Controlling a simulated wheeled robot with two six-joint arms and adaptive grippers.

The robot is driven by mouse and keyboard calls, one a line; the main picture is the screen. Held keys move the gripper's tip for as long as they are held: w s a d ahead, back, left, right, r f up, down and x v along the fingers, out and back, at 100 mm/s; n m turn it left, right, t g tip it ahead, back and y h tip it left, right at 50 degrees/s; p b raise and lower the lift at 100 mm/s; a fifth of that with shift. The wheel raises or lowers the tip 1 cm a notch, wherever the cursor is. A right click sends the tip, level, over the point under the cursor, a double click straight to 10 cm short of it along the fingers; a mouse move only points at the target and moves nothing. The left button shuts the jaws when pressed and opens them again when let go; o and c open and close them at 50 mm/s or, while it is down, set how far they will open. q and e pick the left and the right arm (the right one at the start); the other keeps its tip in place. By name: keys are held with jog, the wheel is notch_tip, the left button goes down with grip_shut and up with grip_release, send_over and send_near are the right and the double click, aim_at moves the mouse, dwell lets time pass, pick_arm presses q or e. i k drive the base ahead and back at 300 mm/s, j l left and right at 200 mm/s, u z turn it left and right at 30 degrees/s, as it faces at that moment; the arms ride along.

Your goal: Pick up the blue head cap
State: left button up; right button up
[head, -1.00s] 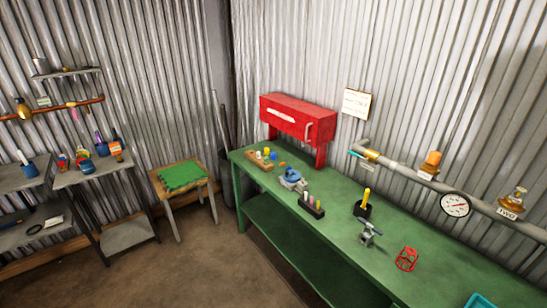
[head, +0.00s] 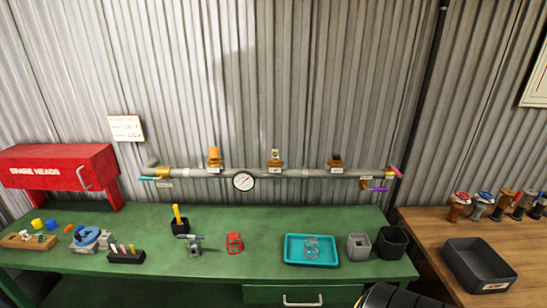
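A small blue piece (head: 52,224) sits at the far left of the green bench, beside a yellow piece (head: 38,225) and an orange piece (head: 69,229), around a wooden rack (head: 18,241). It is too small to tell whether it is a head cap. A larger blue round part (head: 86,236) rests on a grey block next to them. Neither of my grippers shows in the head view.
The green bench (head: 270,215) holds a black holder (head: 126,257), a small vice (head: 194,247), a red cage (head: 234,243), a teal tray (head: 290,250) and two bins. A red "spare heads" box (head: 50,165) stands above its left end. A pipe with a gauge (head: 243,181) runs along the wall.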

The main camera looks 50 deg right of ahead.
aim_at(50, 224)
jog(key=z, duration=1.6)
jog(key=i+j, duration=0.1)
jog(key=j, duration=0.4)
jog(key=i+j, duration=0.1)
jog(key=j, duration=0.35)
jog(key=i+j, duration=0.15)
jog(key=j, duration=0.35)
jog(key=i+j, duration=0.1)
jog(key=j, duration=0.35)
jog(key=i+j, duration=0.1)
jog(key=j, duration=0.4)
